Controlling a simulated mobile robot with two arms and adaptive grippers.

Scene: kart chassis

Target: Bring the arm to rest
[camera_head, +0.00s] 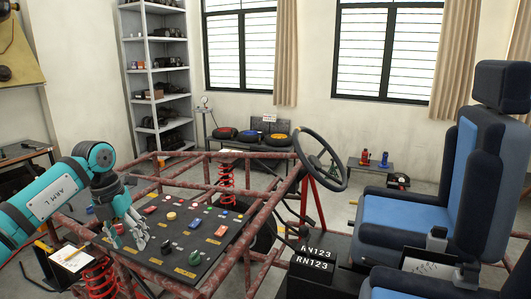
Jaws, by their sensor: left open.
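My left gripper (130,237) hangs at the end of my teal left arm, which comes in from the left. The kart chassis (262,215) is a frame of rusty red tubes. My right gripper is not in view.
Blue and black seats (405,210) stand at the right, beside a steering wheel (320,158). Red springs (227,178) rise from the frame. A shelf rack (157,80) and a low bench with wheels (250,137) stand at the back. Open floor shows behind the chassis.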

